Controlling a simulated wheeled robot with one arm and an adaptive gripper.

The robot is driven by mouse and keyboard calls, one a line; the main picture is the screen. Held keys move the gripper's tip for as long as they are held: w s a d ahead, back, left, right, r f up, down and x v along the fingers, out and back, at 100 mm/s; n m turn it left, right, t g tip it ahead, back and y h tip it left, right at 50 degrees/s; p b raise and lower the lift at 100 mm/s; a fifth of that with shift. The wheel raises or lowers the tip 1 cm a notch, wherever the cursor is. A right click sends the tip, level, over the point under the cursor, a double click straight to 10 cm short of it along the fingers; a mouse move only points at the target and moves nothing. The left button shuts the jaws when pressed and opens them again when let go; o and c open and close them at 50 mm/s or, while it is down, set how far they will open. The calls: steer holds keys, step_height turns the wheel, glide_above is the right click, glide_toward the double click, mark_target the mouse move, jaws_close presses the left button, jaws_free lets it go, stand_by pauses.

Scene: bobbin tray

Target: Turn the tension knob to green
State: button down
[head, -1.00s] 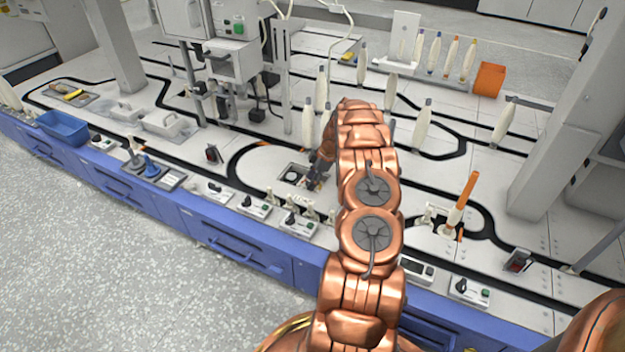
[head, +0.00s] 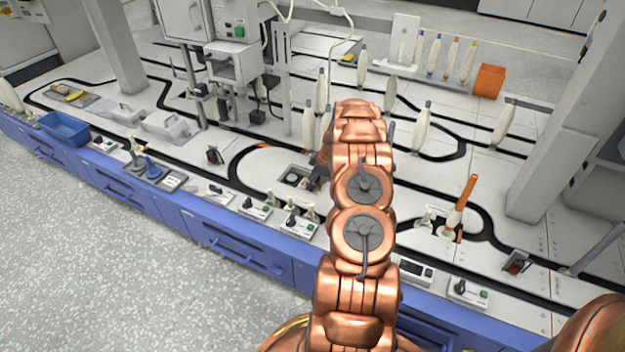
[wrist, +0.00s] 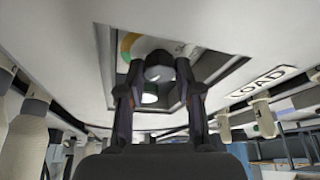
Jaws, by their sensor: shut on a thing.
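The tension knob (wrist: 158,68) is a grey round-topped knob in a dark recess. My gripper (wrist: 158,82) has one dark finger on each side of it and is shut on it in the wrist view. Behind the knob is a pale dial face (wrist: 131,44) with orange, yellow and green on its rim, and another green patch shows below the knob. The pointer's direction cannot be told. In the head view, the dark square recess (head: 290,179) is in the white table, and my gripper (head: 318,182) reaches it from the right, mostly hidden behind my arm.
Several upright white bobbins, such as one (head: 308,122), stand behind the recess. A row of small switch boxes (head: 255,207) lines the front edge. A grey post (head: 556,135) rises at the right.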

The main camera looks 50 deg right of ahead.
steer(key=m+h, duration=0.1)
steer(key=m, duration=0.1)
steer(key=shift+a+m+t, duration=0.1)
steer(key=shift+m+t, duration=0.2)
steer(key=shift+m, duration=0.1)
steer(key=m+h+p, duration=0.1)
steer(key=m, duration=0.2)
steer(key=shift+a+r, duration=0.1)
steer(key=shift+s+m+h+p, duration=0.1)
steer(key=shift+m+h+p, duration=0.55)
steer(key=shift+m, duration=0.65)
steer(key=c, duration=0.8)
jaws_free()
